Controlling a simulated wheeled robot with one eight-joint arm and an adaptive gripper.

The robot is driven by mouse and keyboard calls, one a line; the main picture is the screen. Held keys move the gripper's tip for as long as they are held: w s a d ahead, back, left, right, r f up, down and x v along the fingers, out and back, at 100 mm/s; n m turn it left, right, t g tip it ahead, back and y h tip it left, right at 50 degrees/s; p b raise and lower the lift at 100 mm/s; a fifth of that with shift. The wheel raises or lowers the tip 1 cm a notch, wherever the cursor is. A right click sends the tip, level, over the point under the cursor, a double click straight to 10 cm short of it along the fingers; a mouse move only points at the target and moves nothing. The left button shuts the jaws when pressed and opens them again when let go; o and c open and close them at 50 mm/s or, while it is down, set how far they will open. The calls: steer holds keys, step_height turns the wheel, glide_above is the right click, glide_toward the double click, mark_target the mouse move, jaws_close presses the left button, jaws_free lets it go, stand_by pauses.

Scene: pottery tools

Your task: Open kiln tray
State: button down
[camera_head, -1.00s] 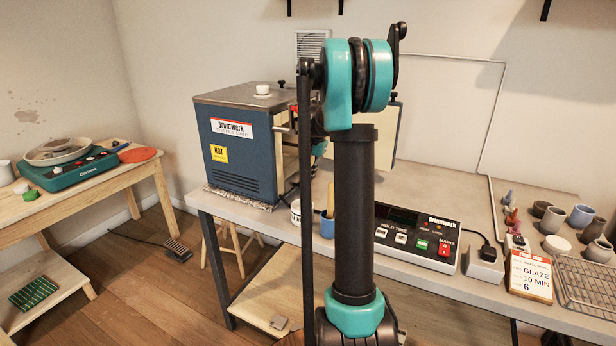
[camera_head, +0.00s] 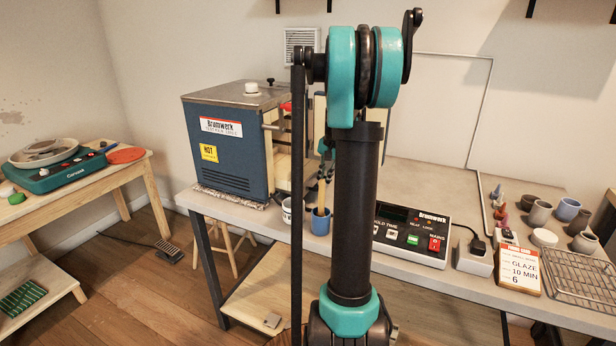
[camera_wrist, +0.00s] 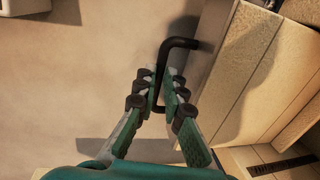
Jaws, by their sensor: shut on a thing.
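The blue kiln (camera_head: 228,140) stands on the grey bench with its cream front side facing right. A narrow cream panel (camera_head: 319,118) shows right of it, mostly hidden behind my arm. My gripper (camera_wrist: 160,88) is shut on a black bent handle (camera_wrist: 180,43) in the wrist view. The handle joins a grey surface beside pale brick lining (camera_wrist: 245,60). In the head view my gripper (camera_head: 326,168) is small and partly hidden by my arm. I cannot tell whether the handle belongs to a tray or a door.
A wooden table (camera_head: 100,175) stands at left. The bench behind the control box is clear.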

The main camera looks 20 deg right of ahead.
steer(key=s+d, duration=0.4)
steer(key=shift+s+d, duration=0.35)
steer(key=c, duration=1.6)
jaws_free()
step_height(320, 180, up, 12)
steer(key=s+d, duration=0.1)
steer(key=shift+s+d, duration=0.25)
steer(key=shift+s+f, duration=0.1)
steer(key=shift+f, duration=0.05)
